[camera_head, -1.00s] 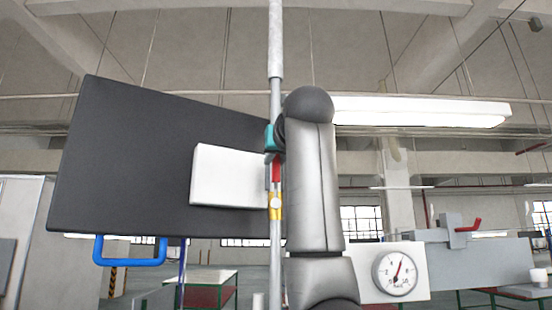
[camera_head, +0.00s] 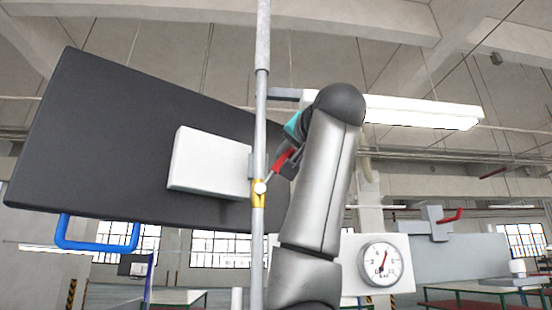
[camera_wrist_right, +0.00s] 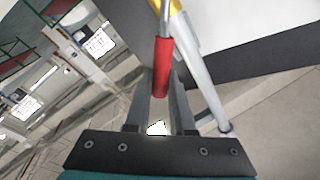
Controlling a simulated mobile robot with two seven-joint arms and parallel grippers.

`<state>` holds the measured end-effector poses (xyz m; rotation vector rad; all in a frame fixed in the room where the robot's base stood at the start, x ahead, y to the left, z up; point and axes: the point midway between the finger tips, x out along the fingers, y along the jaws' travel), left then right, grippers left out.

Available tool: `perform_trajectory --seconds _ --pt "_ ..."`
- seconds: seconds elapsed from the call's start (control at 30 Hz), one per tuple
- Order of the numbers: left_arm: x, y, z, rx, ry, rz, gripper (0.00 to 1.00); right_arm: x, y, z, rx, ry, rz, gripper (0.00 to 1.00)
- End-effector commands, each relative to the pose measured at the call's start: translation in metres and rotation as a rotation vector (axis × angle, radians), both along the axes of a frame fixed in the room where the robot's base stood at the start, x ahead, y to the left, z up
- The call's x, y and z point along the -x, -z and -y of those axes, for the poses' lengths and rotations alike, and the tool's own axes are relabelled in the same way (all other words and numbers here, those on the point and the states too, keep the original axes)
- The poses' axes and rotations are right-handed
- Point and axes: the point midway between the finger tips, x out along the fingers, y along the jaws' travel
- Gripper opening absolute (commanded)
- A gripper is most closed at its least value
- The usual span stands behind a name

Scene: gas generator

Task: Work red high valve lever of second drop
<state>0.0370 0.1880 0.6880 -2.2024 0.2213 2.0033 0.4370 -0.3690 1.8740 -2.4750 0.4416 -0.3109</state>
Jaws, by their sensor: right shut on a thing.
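The red valve lever (camera_head: 283,158) rises from the yellow valve body (camera_head: 259,192) on the thin grey vertical pipe (camera_head: 259,125). It tilts up and to the right, away from the pipe. My right gripper (camera_head: 287,157) is shut on the lever's red grip, partly hidden behind my right arm. In the right wrist view the red lever (camera_wrist_right: 163,68) lies between the two fingers of my right gripper (camera_wrist_right: 161,85). The yellow valve body (camera_wrist_right: 178,6) and the pipe (camera_wrist_right: 204,88) are just beyond. My left gripper is not in view.
A large dark panel (camera_head: 110,130) with a white box (camera_head: 210,162) stands behind the pipe. A blue handle (camera_head: 97,246) hangs below it. A round gauge (camera_head: 381,264) and another red lever (camera_head: 453,216) are at right.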

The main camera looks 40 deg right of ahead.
Motion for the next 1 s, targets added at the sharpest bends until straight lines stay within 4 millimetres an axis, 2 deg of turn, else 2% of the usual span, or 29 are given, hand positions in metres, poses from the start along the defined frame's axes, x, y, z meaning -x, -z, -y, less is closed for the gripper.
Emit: perform_trajectory --seconds 0.03,0.5,1.0 --pt "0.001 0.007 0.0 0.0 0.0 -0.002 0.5 0.003 0.005 0.003 -0.04 0.0 0.028 0.0" --pt "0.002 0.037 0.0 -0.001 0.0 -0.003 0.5 0.016 0.038 0.024 -0.418 0.0 0.259 0.0" --pt "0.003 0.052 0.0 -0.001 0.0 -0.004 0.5 0.019 0.069 0.031 -0.721 0.001 0.442 0.0"
